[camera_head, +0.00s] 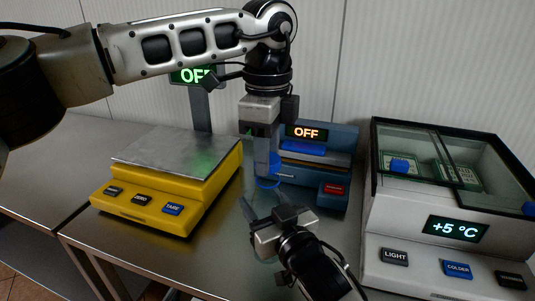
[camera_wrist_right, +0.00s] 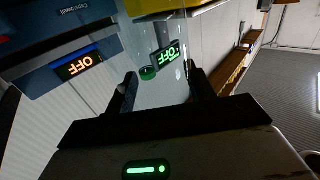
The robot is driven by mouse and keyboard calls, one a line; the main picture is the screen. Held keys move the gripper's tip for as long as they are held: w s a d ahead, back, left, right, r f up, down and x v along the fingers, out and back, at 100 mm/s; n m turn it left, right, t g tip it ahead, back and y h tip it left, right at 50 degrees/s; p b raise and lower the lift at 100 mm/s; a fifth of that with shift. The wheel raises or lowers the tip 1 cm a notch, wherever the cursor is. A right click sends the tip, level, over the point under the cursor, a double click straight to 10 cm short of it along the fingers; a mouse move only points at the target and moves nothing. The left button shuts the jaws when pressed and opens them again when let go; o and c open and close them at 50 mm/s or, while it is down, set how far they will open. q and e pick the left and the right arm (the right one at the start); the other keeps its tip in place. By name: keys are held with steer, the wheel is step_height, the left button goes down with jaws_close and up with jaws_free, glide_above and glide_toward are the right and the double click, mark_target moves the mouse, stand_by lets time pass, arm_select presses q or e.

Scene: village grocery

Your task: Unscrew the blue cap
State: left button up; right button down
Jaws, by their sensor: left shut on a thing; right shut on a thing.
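A clear, see-through container (camera_head: 258,198) stands in the middle of the steel counter, and its blue cap (camera_head: 268,183) is at its top. My left gripper (camera_head: 267,168) points straight down from above and is shut on the blue cap. My right gripper (camera_head: 262,212) reaches in from the front, lower down, and is shut on the clear container's body. In the right wrist view the clear container (camera_wrist_right: 152,35) passes between the two fingers of my right gripper (camera_wrist_right: 160,82). The cap is not visible in that view. The container's base is hard to make out.
A yellow scale (camera_head: 168,195) stands to the left, its display reading OFF. A blue machine (camera_head: 335,170), also showing OFF, stands close behind on the right. A glass-topped cooler (camera_head: 410,220) reading +5 °C fills the right. Bare counter (camera_head: 215,245) lies in front of the scale.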

arm_select(q)
steer(key=shift+r, duration=0.15)
steer(key=shift+r, duration=1.9)
arm_select(e)
steer(key=shift+c, duration=2.2)
jaws_free()
